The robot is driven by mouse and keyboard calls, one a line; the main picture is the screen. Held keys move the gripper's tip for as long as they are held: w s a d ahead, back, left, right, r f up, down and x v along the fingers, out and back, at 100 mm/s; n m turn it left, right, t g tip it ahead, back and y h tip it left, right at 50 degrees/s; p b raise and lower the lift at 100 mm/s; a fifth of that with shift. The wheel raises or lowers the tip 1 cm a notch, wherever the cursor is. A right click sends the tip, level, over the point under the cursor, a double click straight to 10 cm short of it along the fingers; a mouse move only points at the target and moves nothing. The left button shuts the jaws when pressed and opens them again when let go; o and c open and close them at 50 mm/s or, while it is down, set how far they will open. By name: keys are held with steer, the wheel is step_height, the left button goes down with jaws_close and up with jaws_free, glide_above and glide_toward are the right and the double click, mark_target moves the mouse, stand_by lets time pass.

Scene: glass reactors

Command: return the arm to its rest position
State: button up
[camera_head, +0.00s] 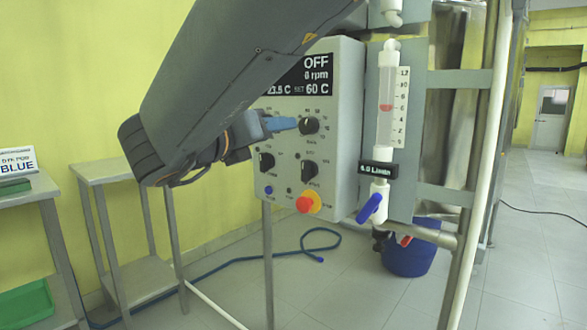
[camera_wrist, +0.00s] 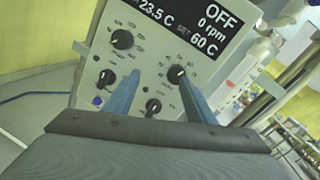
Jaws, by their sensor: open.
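My arm reaches in from the top in the head view, with my gripper (camera_head: 288,124) in front of a grey control box (camera_head: 342,160). In the wrist view my gripper (camera_wrist: 162,92) shows two blue fingers spread apart with nothing between them. The right finger's tip is close to the upper right black knob (camera_wrist: 176,74); whether they touch I cannot tell. That knob also shows in the head view (camera_head: 309,126), just right of the fingertips. The box display (camera_head: 304,75) reads OFF, 0 rpm and SET 60 C.
A flowmeter tube (camera_head: 386,107) with a blue-handled valve (camera_head: 369,208) is right of the box. A blue bucket (camera_head: 412,256) stands on the floor. A metal table (camera_head: 104,168) and a blue hose (camera_head: 235,262) are at left. The floor at right is mostly clear.

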steer(key=a+f+n+g+y, duration=0.2)
steer(key=a+f+n+y, duration=1)
steer(key=n, duration=0.9)
steer(key=s+d+f+n+g, duration=0.5)
steer(key=s+f+n, duration=0.4)
steer(key=s+f, duration=0.1)
steer(key=s+d+f+n+g, duration=0.6)
steer(key=s+f+n, duration=0.2)
steer(key=s+f, duration=0.15)
steer(key=s+d+f+n+g+h, duration=0.3)
steer(key=s+d+f+n+h, duration=0.15)
steer(key=s+d, duration=0.45)
steer(key=d+r+m+p, duration=0.2)
steer(key=d+r+p, duration=0.6)
steer(key=r+p, duration=0.3)
steer(key=d+r+m+p, duration=0.3)
steer(key=d+r+p, duration=0.6)
steer(key=r+p, duration=0.3)
steer(key=p, duration=0.2)
steer(key=shift+d+r+p, duration=0.3)
steer(key=shift+p, duration=0.1)
steer(key=shift+m+y, duration=0.25)
steer(key=shift+c, duration=0.2)
